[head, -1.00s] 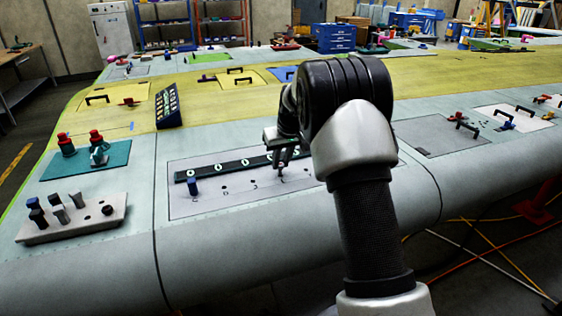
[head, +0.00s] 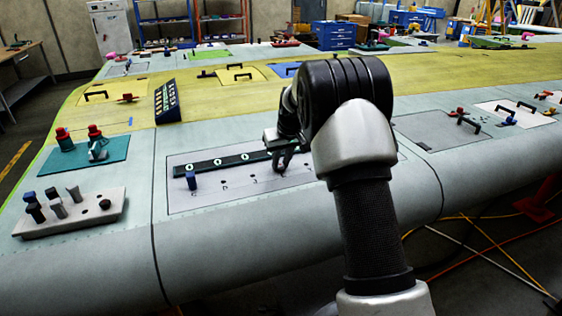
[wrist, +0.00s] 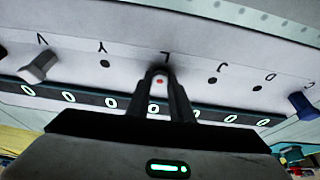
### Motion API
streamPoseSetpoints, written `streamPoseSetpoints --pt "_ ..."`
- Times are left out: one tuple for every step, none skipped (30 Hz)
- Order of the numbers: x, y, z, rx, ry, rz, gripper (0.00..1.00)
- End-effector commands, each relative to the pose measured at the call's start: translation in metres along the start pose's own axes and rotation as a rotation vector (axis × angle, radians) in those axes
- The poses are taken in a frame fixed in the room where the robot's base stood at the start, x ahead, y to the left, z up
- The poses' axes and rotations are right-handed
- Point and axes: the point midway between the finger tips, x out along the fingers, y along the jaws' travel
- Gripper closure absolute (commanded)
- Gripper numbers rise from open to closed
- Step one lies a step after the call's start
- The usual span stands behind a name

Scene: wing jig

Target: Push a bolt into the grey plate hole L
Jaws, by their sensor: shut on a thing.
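The grey plate (head: 215,202) lies on the wing, with a row of lettered holes. In the wrist view the plate (wrist: 185,48) shows the letters V, Y, L, J, D and C. My gripper (head: 282,168) is low over the plate; in the wrist view its fingers (wrist: 161,82) are beside the letter L. They are shut on a bolt (wrist: 159,80), of which only a small end with a red dot shows. The fingers hide hole L and the bolt's lower part, so I cannot tell how deep it sits.
A blue bolt (wrist: 301,104) stands at C and a grey bolt (wrist: 39,66) at V. A dark strip (head: 210,165) with lit rings runs behind the holes. A pale block (head: 85,222) with several bolts and a teal mat (head: 85,165) are at left.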

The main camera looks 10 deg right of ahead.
Motion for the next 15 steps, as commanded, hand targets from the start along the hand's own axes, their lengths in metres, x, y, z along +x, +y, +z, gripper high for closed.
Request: streamPoseSetpoints --pt "-0.0003 0.0000 -0.0002 0.000 0.000 0.000 1.00" --pt "-0.0003 0.0000 -0.0002 0.000 0.000 0.000 1.00" --pt "-0.0003 0.0000 -0.0002 0.000 0.000 0.000 0.75" --pt "-0.0004 0.0000 -0.0002 0.000 0.000 0.000 0.70" --pt "-0.0004 0.0000 -0.0002 0.000 0.000 0.000 0.65" --pt "-0.0004 0.0000 -0.0002 0.000 0.000 0.000 0.59" --pt "-0.0004 0.0000 -0.0002 0.000 0.000 0.000 0.59" --pt "-0.0003 0.0000 -0.0002 0.000 0.000 0.000 0.59" --pt "-0.0003 0.0001 -0.0002 0.000 0.000 0.000 0.59" --pt "-0.0003 0.0001 -0.0002 0.000 0.000 0.000 0.59" --pt "-0.0003 0.0001 -0.0002 0.000 0.000 0.000 0.59" --pt "-0.0003 0.0001 -0.0002 0.000 0.000 0.000 0.59" --pt "-0.0002 0.0000 -0.0001 0.000 0.000 0.000 0.59" --pt "-0.0004 0.0000 -0.0002 0.000 0.000 0.000 0.59" --pt "-0.0013 0.0001 -0.0003 0.000 0.001 0.000 0.59"
